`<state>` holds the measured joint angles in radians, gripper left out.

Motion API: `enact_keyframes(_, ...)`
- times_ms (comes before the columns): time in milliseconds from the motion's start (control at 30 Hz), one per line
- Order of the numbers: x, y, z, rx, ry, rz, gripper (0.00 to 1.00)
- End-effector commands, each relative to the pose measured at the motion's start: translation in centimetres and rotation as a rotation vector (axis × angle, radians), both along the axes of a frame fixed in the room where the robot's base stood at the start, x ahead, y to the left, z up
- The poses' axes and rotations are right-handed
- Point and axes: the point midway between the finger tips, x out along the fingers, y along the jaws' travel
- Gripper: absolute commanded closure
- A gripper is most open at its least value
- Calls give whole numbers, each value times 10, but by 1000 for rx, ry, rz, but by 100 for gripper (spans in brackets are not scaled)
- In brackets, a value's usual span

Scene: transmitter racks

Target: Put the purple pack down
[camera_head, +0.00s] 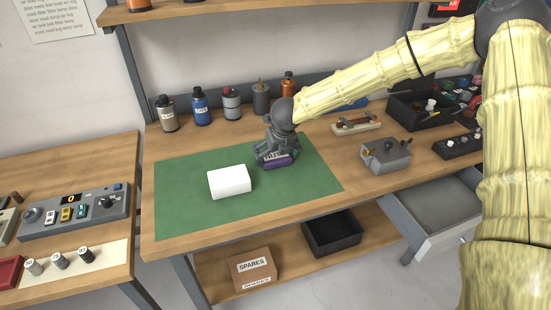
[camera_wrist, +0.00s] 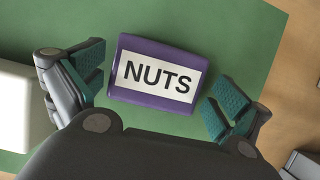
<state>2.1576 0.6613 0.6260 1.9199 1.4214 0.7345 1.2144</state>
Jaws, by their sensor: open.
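The purple pack (camera_head: 277,162) lies on the green mat (camera_head: 200,212) on the workbench, near the mat's right part. In the wrist view the pack (camera_wrist: 117,87) shows a white label reading NUTS. My gripper (camera_head: 276,152) is just above the pack in the head view. In the wrist view my gripper (camera_wrist: 157,90) is open, with one teal-padded finger on each side of the pack. A gap shows between the pack and each finger. The head view shows the pack partly hidden by my gripper.
A white block (camera_head: 230,181) lies on the mat left of the pack. Several bottles (camera_head: 201,107) stand along the bench's back. A grey metal box (camera_head: 386,155) and a small wooden-based device (camera_head: 356,124) stand to the right. The mat's front left is clear.

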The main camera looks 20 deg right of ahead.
Motion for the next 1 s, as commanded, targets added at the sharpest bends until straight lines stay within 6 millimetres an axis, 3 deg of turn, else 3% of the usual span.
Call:
enact_keyframes(67,0,0,0,0,0,0,0)
enact_keyframes(267,0,0,0,0,0,0,35)
enact_keyframes(367,0,0,1,0,0,0,44)
enact_keyframes(667,0,0,5,1,-2,-1,44)
enact_keyframes(1000,1,1,53,1,-4,-1,44)
